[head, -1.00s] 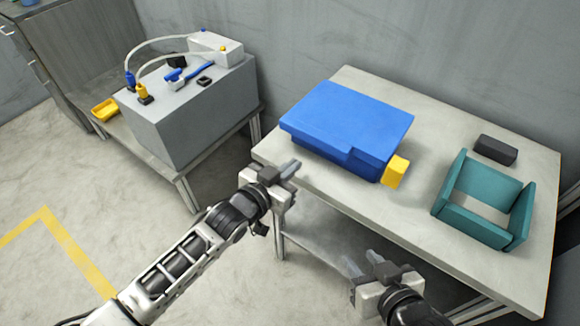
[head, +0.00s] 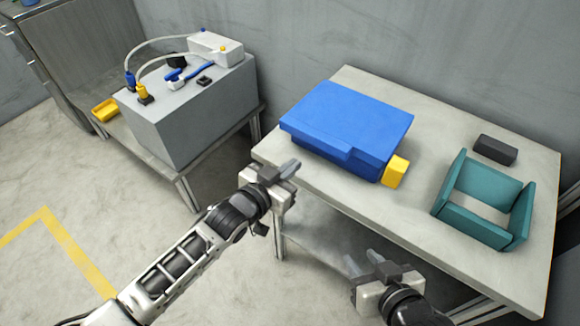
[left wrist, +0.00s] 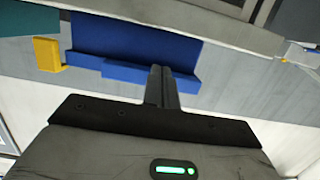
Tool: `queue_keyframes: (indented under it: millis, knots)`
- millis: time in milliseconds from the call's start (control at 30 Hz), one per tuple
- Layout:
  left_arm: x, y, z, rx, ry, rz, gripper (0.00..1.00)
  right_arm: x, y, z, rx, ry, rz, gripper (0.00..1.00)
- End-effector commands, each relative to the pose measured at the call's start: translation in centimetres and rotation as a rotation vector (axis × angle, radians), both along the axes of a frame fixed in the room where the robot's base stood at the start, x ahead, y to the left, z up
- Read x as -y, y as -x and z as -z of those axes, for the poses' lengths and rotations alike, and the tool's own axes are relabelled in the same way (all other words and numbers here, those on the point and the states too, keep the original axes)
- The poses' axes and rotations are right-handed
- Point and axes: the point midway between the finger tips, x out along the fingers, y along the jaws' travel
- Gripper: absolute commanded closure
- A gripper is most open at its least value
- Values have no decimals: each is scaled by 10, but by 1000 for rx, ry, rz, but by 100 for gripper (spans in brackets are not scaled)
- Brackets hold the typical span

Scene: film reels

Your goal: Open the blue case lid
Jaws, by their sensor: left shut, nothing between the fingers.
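The blue case (head: 350,122) lies on the table with its lid down. It has a raised strip along its front edge and a yellow block (head: 396,171) at its right front corner. My left gripper (head: 290,168) is shut and empty, in front of the case's left front edge and apart from it. In the left wrist view the shut fingers (left wrist: 161,84) point toward the blue case (left wrist: 133,44), with the yellow block (left wrist: 47,54) to the left. My right gripper (head: 362,264) is in front of the table's front edge, away from the case; its fingers look apart.
A teal open-topped holder (head: 474,235) and a dark grey block (head: 495,150) are on the right of the table (head: 400,222). A grey box (head: 190,120) with cables stands on a bench at left.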

Motion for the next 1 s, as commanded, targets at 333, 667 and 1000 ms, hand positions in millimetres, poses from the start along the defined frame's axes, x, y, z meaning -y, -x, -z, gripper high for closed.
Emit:
queue_keyframes:
  millis: [333, 667, 1000]
  knots:
    - [3, -4, 1, 0, 0, 0, 100, 0, -1, 2, 3, 0, 0, 64]
    - [11, -15, 1, 1, 1, 0, 100, 0, -1, 8, 3, 0, 0, 64]
    - [19, -26, 1, 1, 1, 0, 100, 0, -1, 15, 3, 0, 0, 64]
